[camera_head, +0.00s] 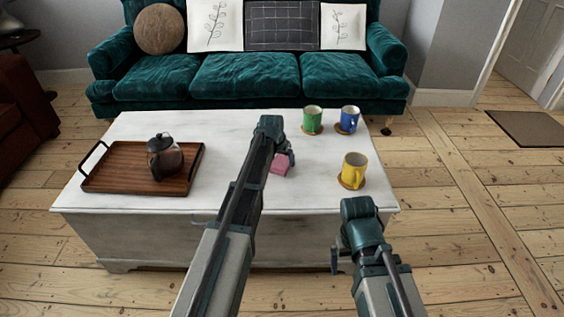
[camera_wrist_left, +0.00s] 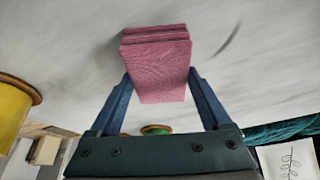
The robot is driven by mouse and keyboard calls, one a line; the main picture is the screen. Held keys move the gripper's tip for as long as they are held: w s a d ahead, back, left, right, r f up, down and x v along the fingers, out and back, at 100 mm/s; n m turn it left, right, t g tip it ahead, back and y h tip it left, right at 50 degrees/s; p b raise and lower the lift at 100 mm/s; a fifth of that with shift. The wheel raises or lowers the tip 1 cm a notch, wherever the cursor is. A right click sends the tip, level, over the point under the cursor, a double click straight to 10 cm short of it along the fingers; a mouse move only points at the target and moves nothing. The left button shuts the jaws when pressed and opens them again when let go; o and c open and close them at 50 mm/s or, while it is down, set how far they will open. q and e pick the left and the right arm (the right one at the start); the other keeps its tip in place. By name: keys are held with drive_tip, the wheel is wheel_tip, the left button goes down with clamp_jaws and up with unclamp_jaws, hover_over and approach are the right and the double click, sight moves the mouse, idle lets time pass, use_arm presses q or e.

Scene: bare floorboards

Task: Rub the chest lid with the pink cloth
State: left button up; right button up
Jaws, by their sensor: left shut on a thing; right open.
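The pink cloth (camera_head: 281,165) is a small folded block at the middle of the white chest lid (camera_head: 230,190). My left gripper (camera_head: 284,153) reaches over the lid and is shut on the cloth. In the left wrist view the cloth (camera_wrist_left: 158,65) sits between the two blue fingers (camera_wrist_left: 160,98), with its far end at or close to the white surface; I cannot tell if it touches. A dark curved mark (camera_wrist_left: 228,40) shows on the lid beside it. My right gripper (camera_head: 340,262) is open and empty in front of the chest's right end.
A wooden tray (camera_head: 105,180) with a dark coffee pot (camera_head: 163,160) stands on the lid's left. Green (camera_head: 312,118), blue (camera_head: 349,118) and yellow (camera_head: 353,172) mugs stand on coasters at the right. A teal sofa (camera_head: 245,75) is behind.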

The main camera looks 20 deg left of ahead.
sight(274, 169)
use_arm(q)
drive_tip(key=shift+w+a, duration=0.2)
drive_tip(key=shift+w, duration=0.45)
drive_tip(key=shift+w+a, duration=0.15)
drive_tip(key=shift+w, duration=0.45)
drive_tip(key=shift+s+a, duration=0.25)
drive_tip(key=shift+a, duration=0.45)
drive_tip(key=shift+s+a, duration=0.2)
drive_tip(key=shift+a, duration=0.5)
drive_tip(key=shift+s, duration=0.1)
drive_tip(key=shift+s+d, duration=0.35)
drive_tip(key=shift+s, duration=0.75)
drive_tip(key=shift+s+d, duration=0.3)
drive_tip(key=shift+s, duration=0.75)
drive_tip(key=shift+s+d, duration=0.35)
drive_tip(key=shift+s, duration=0.75)
